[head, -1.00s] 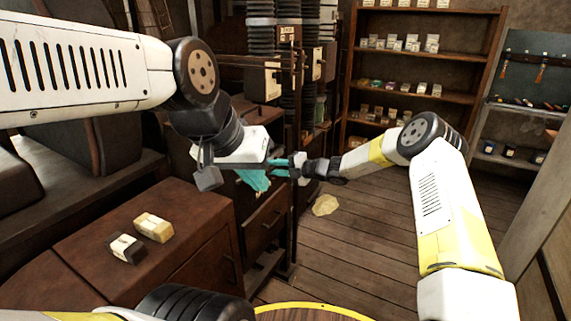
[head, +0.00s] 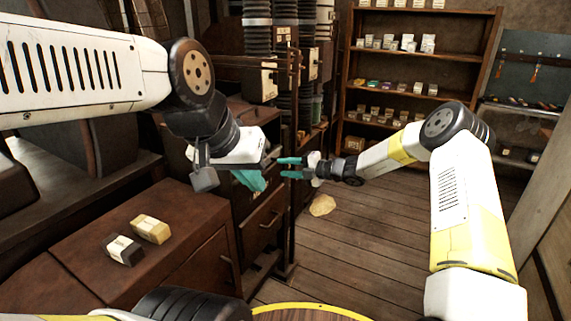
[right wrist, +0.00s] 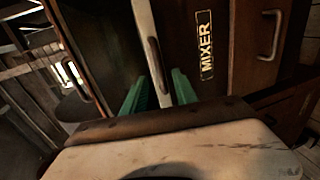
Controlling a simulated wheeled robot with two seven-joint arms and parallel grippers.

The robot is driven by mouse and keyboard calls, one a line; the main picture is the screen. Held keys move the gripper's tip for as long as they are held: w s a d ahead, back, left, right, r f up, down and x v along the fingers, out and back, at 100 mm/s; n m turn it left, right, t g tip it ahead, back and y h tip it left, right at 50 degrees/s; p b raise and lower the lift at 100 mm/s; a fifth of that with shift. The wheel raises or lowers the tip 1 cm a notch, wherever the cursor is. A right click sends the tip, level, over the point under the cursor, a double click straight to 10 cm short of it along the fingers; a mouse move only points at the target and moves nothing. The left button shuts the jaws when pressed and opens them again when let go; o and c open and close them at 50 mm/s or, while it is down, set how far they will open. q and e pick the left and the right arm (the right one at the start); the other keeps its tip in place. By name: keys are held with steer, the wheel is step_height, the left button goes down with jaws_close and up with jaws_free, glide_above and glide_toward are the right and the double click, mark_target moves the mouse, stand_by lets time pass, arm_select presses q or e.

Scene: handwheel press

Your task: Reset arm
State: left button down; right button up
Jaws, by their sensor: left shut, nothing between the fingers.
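My left gripper (head: 250,180) is at the centre-left of the head view, with its teal fingers shut and empty. It hangs in front of the brown drawer cabinet (head: 262,222). My right gripper (head: 291,167) is just right of it and a little higher. Its teal fingers are apart with nothing visibly held, close to a dark upright post. In the right wrist view, both teal fingers (right wrist: 158,93) show spread. A pale strip (right wrist: 150,45) shows between them; I cannot tell how near it is. A brown front labelled MIXER (right wrist: 207,45) lies beyond.
A brown cabinet top (head: 65,235) at lower left bears a cream block (head: 150,229) and a dark-and-white block (head: 124,250). A shelf unit (head: 425,58) stands at the back.

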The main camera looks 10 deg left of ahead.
steer(key=shift+v, duration=0.8)
steer(key=shift+f, duration=0.1)
steer(key=s+d+r+n+g+h, duration=0.1)
steer(key=s+d+r+n+h, duration=0.3)
steer(key=s+r+n, duration=0.6)
steer(key=s+d+r+n+g+h, duration=0.2)
steer(key=s+d+r+n, duration=0.5)
steer(key=n, duration=0.5)
steer(key=s+d+r+n+t+h, duration=0.1)
steer(key=s+d+n+t+h, duration=0.1)
steer(key=s+d+n, duration=0.6)
steer(key=s+d+r+n+t+h, duration=0.2)
steer(key=s+d+n+h, duration=0.2)
steer(key=s+d+n, duration=0.5)
steer(key=shift+s+r+n+h, duration=0.3)
steer(key=shift+s+n, duration=0.3)
steer(key=shift+s, duration=2.5)
